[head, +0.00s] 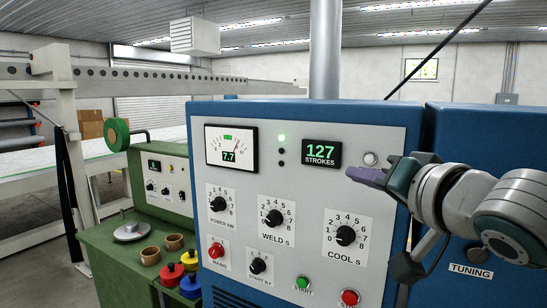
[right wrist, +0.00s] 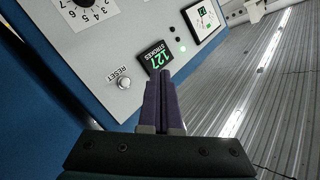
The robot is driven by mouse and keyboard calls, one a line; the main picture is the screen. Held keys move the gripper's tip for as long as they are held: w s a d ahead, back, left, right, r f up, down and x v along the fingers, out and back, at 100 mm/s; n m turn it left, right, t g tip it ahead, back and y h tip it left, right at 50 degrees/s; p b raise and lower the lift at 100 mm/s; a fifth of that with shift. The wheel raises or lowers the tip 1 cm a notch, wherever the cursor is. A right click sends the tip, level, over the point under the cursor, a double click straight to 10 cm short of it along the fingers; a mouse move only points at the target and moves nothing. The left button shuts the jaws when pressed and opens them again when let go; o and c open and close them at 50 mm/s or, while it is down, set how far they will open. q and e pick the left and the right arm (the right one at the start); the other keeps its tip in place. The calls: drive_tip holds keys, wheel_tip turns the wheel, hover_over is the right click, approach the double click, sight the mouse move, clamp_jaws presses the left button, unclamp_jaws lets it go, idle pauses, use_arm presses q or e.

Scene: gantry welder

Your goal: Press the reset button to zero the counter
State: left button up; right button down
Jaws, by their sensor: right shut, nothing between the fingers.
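The counter (head: 321,153) is a small black display on the light grey panel of the blue cabinet. It reads 127 STROKES in green and also shows in the right wrist view (right wrist: 154,57). The reset button (head: 370,159) is a small round silver button to the right of the counter. In the right wrist view the button (right wrist: 124,83) sits beside the label RESET. My right gripper (head: 350,174) is shut and empty, with purple fingers pointing at the panel just below and left of the button. In the right wrist view the fingertips (right wrist: 161,80) show between button and counter. My left gripper is not in view.
The panel also has a gauge (head: 231,147), dials such as COOL (head: 345,235), a green start button (head: 302,283) and a red button (head: 350,298). A green bench (head: 110,250) with cups and weights stands at left. Another blue cabinet marked TUNING (head: 471,271) stands at right.

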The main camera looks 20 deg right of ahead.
sight(373, 162)
drive_tip(key=shift+d, duration=0.1)
drive_tip(key=shift+w+d+b, duration=0.65)
drive_tip(key=shift+w+d, duration=0.8)
drive_tip(key=shift+d, duration=0.2)
drive_tip(key=shift+w+d+b, duration=0.6)
drive_tip(key=shift+w+d, duration=0.8)
drive_tip(key=shift+d, duration=0.2)
drive_tip(key=shift+w+d, duration=0.25)
drive_tip(key=shift+d, duration=0.1)
drive_tip(key=shift+w, duration=0.1)
